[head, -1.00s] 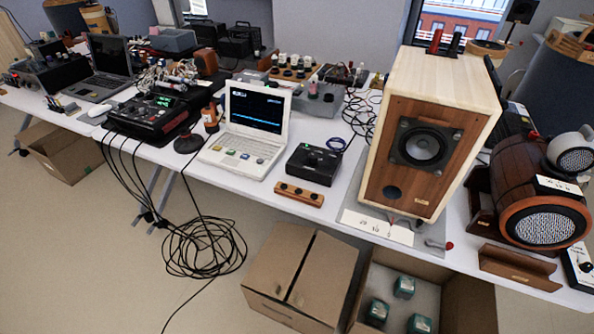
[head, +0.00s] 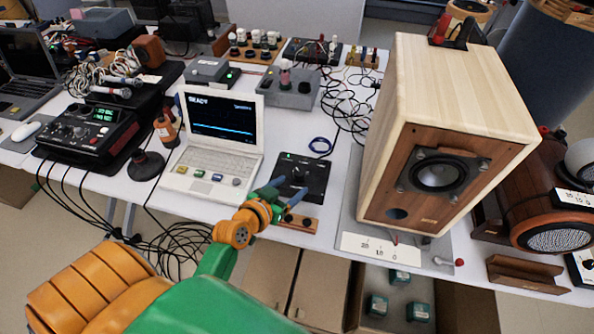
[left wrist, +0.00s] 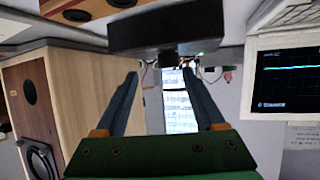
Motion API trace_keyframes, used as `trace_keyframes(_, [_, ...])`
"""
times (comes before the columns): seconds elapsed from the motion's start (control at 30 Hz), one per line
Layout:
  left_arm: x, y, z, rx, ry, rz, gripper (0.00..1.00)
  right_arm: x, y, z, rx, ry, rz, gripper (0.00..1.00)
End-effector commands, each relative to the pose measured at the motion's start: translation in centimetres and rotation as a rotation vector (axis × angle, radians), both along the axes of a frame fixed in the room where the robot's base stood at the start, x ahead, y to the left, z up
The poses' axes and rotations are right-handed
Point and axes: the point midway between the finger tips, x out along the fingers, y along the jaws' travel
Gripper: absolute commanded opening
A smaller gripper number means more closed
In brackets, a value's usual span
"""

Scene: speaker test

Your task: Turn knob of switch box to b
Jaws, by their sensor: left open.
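The switch box (head: 315,172) is a flat black box with a dark knob (head: 299,171) on top and a small green light. It sits on the white table between the white laptop and the wooden speaker. My left gripper (head: 287,190) is open and empty at the box's front left, its two blue fingers apart and partly covering the box. In the left wrist view the switch box (left wrist: 165,33) appears upside down, beyond the open fingers (left wrist: 160,73). The letters on the box are too small to read. My right gripper is out of view.
A white laptop (head: 214,145) stands left of the box, and a wooden speaker (head: 440,130) stands close on its right. A wooden strip (head: 298,223) lies in front, near the table edge. Cardboard boxes stand on the floor.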

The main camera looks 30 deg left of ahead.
Motion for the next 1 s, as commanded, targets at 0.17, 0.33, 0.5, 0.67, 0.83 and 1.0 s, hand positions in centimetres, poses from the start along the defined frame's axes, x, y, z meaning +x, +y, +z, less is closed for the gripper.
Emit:
trace_keyframes(0.17, [2.4, 1.3, -0.3, -0.001, -0.054, 0.047, 0.71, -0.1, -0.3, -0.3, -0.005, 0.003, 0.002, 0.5])
trace_keyframes(0.33, [5.6, 1.2, -1.7, -0.001, -0.052, 0.046, 0.71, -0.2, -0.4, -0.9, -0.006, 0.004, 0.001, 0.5])
trace_keyframes(0.5, [7.1, 1.2, -2.3, 0.0, -0.049, 0.044, 0.71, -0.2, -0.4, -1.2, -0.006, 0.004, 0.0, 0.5])
trace_keyframes(0.67, [7.2, 1.2, -2.3, 0.001, -0.048, 0.044, 0.71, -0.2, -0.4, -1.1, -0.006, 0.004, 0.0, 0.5])
trace_keyframes(0.83, [7.2, 1.2, -2.3, 0.001, -0.048, 0.044, 0.41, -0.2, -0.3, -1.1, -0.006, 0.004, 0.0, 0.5])
trace_keyframes(1.0, [7.2, 1.2, -2.3, 0.001, -0.048, 0.044, 0.0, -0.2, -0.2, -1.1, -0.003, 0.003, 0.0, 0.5])
